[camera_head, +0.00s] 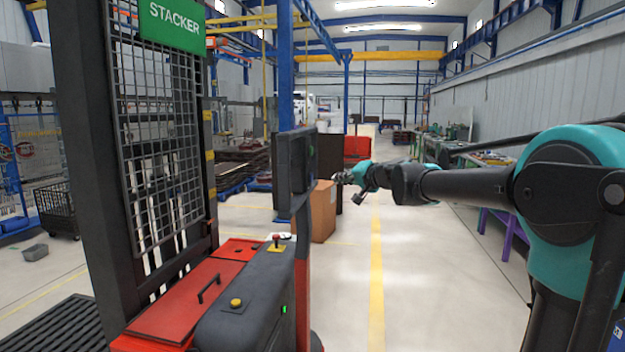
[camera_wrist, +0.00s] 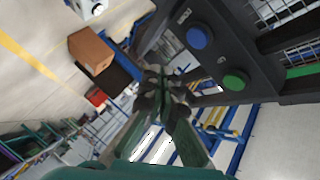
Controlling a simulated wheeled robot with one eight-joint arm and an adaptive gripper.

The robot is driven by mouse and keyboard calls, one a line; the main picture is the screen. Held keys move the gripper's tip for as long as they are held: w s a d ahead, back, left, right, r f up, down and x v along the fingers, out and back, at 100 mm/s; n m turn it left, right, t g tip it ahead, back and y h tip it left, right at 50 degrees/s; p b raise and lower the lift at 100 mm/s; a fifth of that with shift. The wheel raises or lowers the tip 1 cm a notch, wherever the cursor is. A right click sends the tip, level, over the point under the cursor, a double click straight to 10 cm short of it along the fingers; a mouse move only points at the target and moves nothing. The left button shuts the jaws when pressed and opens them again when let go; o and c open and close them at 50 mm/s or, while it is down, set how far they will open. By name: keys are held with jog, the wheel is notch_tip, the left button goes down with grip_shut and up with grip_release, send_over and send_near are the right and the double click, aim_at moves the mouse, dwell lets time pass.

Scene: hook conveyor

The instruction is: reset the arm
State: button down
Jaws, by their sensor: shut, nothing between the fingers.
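My arm reaches out from the right in the head view, and my gripper (camera_head: 342,178) is at its far end, small and pointing left toward the stacker's dark panel (camera_head: 294,170). In the wrist view my gripper (camera_wrist: 163,72) is shut and empty. The panel shows there close beside the fingertips, with a blue round button (camera_wrist: 197,38) and a green round button (camera_wrist: 235,80). The fingers look apart from both buttons. The panel's button face is hidden in the head view.
The red and dark stacker body (camera_head: 190,300) with a mesh mast (camera_head: 155,130) fills the left. A cardboard box (camera_head: 322,212) stands on the floor behind the panel. Workbenches (camera_head: 490,158) line the right wall. The aisle with a yellow line (camera_head: 376,270) is clear.

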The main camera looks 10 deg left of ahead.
jog(key=s+d+f+n+g+h, duration=0.1)
jog(key=s+d+f+g+h, duration=0.1)
jog(key=s+d+f, duration=0.7)
jog(key=s+d+f+n+g+h, duration=0.1)
jog(key=s+d+f+g+h, duration=0.1)
jog(key=s+d+f+h, duration=0.3)
jog(key=s+d+f+g+h, duration=0.2)
jog(key=s+d+f, duration=1.1)
jog(key=s+f, duration=1)
notch_tip(320, 180, down, 4)
jog(key=shift+s+r+n+g+h, duration=0.15)
jog(key=shift+n+g+h, duration=0.25)
jog(key=shift+h, duration=0.4)
jog(key=shift+a, duration=0.1)
